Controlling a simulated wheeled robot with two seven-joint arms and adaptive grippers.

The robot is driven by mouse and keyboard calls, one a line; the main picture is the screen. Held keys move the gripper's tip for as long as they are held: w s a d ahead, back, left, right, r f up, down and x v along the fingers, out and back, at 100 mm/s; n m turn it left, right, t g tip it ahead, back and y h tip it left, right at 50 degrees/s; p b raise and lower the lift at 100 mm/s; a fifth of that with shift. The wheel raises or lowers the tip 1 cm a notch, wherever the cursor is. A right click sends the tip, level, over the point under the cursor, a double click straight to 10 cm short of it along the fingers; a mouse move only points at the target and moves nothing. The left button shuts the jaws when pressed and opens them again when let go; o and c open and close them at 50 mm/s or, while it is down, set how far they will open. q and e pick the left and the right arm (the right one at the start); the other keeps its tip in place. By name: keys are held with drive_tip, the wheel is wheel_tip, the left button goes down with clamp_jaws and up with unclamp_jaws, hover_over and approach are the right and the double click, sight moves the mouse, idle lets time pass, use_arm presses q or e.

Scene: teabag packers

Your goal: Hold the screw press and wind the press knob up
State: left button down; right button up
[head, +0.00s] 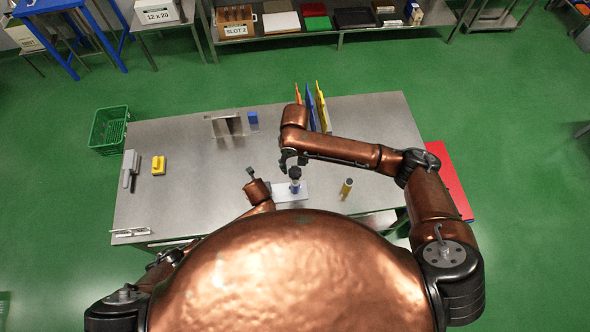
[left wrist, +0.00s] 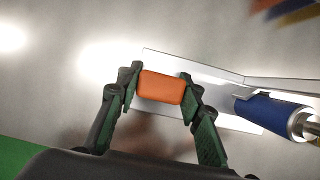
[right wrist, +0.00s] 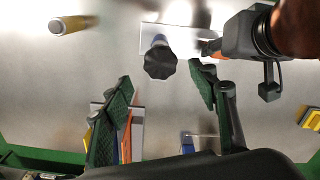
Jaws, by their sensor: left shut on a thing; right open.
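The screw press stands on the steel table in the head view, with a dark lobed press knob (head: 294,172) on top. In the right wrist view the knob (right wrist: 160,62) sits above a blue body (right wrist: 158,41) on a pale plate (right wrist: 180,38). My left gripper (left wrist: 158,88) is shut on an orange block (left wrist: 160,87) beside the press's blue cylinder (left wrist: 268,112). My right gripper (right wrist: 163,85) is open and empty. Its fingers are spread near the knob and apart from it; the exact height gap is unclear.
Coloured boards (head: 311,108), a metal holder (head: 226,125) and a blue block (head: 253,120) are toward the back. A yellow item (head: 158,165) lies at left.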

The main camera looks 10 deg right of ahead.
sight(295, 171)
wheel_tip(295, 171, down, 6)
drive_tip(key=shift+c, duration=0.2)
drive_tip(key=c, duration=1.1)
